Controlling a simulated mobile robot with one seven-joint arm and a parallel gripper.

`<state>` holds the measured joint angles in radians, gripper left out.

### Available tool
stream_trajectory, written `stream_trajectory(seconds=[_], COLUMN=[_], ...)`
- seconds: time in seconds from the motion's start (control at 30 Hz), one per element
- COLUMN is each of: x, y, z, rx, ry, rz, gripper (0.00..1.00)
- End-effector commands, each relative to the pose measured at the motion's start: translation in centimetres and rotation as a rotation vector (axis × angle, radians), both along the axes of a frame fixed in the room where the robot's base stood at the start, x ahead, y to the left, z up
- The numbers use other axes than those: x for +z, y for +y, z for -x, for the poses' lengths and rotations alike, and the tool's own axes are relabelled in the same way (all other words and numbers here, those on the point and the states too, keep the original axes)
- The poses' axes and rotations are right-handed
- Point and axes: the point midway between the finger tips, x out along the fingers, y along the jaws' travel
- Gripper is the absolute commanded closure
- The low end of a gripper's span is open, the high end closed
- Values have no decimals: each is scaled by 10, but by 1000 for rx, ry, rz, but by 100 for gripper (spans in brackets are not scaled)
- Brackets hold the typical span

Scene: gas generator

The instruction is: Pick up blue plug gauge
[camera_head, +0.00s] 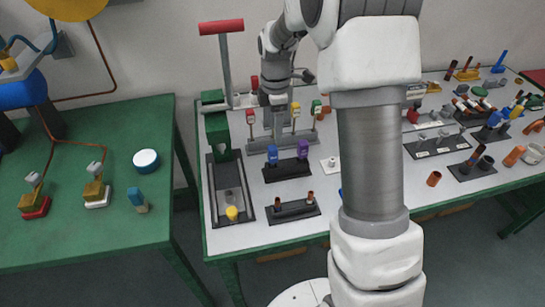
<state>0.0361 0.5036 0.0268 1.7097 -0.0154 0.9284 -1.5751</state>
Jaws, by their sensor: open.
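A blue cylindrical piece (273,155) stands upright in a black holder (287,172) on the white tabletop, beside a purple one (303,149); I take the blue one as the plug gauge but cannot be sure. Another blue upright piece (499,61) stands at the far right back. My gripper (278,118) points down over the left part of the table, behind the black holder in the picture. It is open and holds nothing that I can see; its fingertips are small and blend with the grey stand there.
A grey stand with red, yellow and green-topped pieces (295,111) is close around my gripper. A green press with a red handle (221,27) rises at left. My arm hides the table's middle. The right side holds several crowded racks (437,142). A green table (80,235) is at left.

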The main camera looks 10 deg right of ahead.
Motion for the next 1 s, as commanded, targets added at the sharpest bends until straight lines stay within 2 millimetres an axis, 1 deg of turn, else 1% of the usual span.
stream_trajectory(seconds=[0.03,0.1,0.2,0.37,0.57,0.6,0.7,0.8,0.97,1.0], x=[-12,-23,-33,-42,-70,-76,-86,-90,-90,-90], y=[0,0,0,1,9,8,8,8,8,8], z=[1,1,1,1,8,8,7,6,6,6], rx=[1,1,0,1,0,-1,-1,-1,-1,-1], ry=[5,4,2,2,4,4,2,1,0,0], rz=[0,1,1,1,1,1,1,1,1,1], gripper=[30,30,30,30,30,30,30,30,30,32])
